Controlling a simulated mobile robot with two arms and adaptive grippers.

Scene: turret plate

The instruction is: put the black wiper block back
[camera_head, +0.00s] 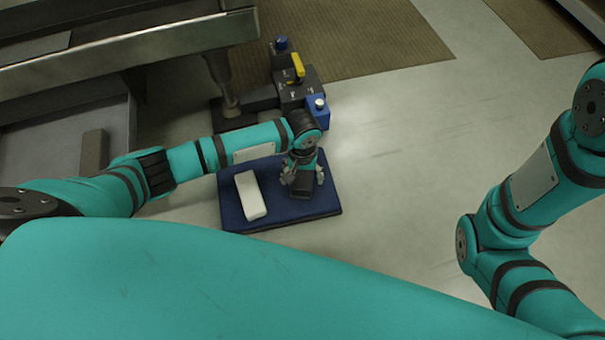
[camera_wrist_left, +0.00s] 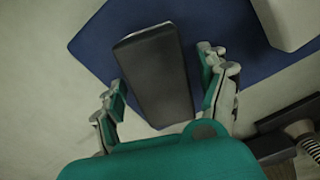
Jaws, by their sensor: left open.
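The black wiper block (camera_head: 303,190) lies on the dark blue mat (camera_head: 318,208), to the right of a white block. In the left wrist view the black block (camera_wrist_left: 157,75) lies lengthwise between my open left fingers, with the blue mat (camera_wrist_left: 232,45) under its far part. My left gripper (camera_head: 302,174) is over the block, and it also shows in the left wrist view (camera_wrist_left: 165,92) with a finger at each side. Gaps show between block and fingers, more clearly on the left. My right arm is at the right in the head view, but its gripper is out of view.
A white block (camera_head: 251,195) lies on the mat left of my left gripper. A black device (camera_head: 298,92) with blue parts and a yellow lever stands behind the mat. A metal bench edge (camera_head: 130,48) is at upper left. Grey floor (camera_head: 400,150) to the right is clear.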

